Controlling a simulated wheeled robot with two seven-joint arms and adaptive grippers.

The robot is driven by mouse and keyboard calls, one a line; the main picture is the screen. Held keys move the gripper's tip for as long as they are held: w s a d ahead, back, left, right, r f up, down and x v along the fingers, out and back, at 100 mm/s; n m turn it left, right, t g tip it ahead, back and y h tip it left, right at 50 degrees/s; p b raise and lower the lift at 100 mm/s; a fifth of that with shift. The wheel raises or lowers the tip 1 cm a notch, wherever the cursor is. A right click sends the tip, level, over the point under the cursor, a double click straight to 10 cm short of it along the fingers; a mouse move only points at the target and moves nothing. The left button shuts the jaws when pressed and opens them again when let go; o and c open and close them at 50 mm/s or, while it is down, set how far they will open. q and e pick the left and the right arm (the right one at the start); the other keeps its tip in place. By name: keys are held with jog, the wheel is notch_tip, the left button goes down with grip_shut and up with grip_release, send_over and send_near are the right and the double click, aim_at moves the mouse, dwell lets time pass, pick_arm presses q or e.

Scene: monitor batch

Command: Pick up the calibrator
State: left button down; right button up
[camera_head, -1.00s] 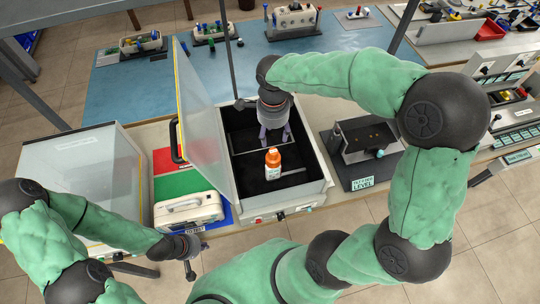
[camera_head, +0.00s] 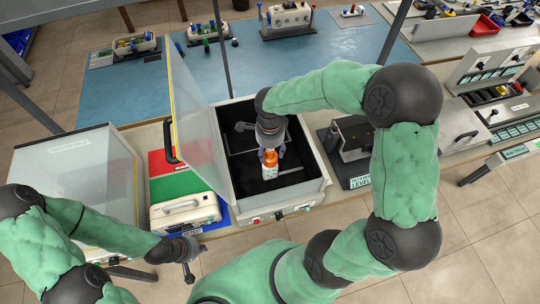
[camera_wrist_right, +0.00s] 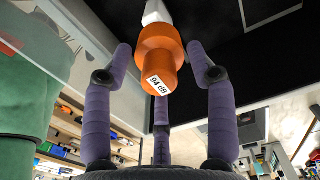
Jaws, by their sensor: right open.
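The calibrator is an orange and white cylinder (camera_head: 269,162) standing upright inside an open box (camera_head: 322,184) with a black lining. In the right wrist view its orange body (camera_wrist_right: 158,58) shows a "94 dB" label. My right gripper (camera_head: 268,150) is open over the box, just behind and above the calibrator. In the right wrist view its purple fingers (camera_wrist_right: 160,75) spread around the calibrator's orange end, with gaps at both sides. My left gripper (camera_head: 190,262) is at the lower left, away from the box; its jaws are too small to judge.
The box's tilted clear lid (camera_head: 190,110) stands open on its left side. A white case (camera_head: 184,210) sits on a red, green and blue mat (camera_head: 180,182). A level stand (camera_head: 345,150) is close on the right. A clear-covered box (camera_head: 75,185) stands at left.

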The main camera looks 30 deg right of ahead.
jog(key=shift+f, duration=0.25)
grip_shut()
jog(key=shift+r, duration=0.1)
jog(key=shift+r, duration=0.45)
notch_tip(320, 180, up, 2)
jog(key=s+a+r+p, duration=0.1)
jog(key=s+a+r, duration=0.8)
jog(key=s+r, duration=0.1)
jog(key=shift+a, duration=0.3)
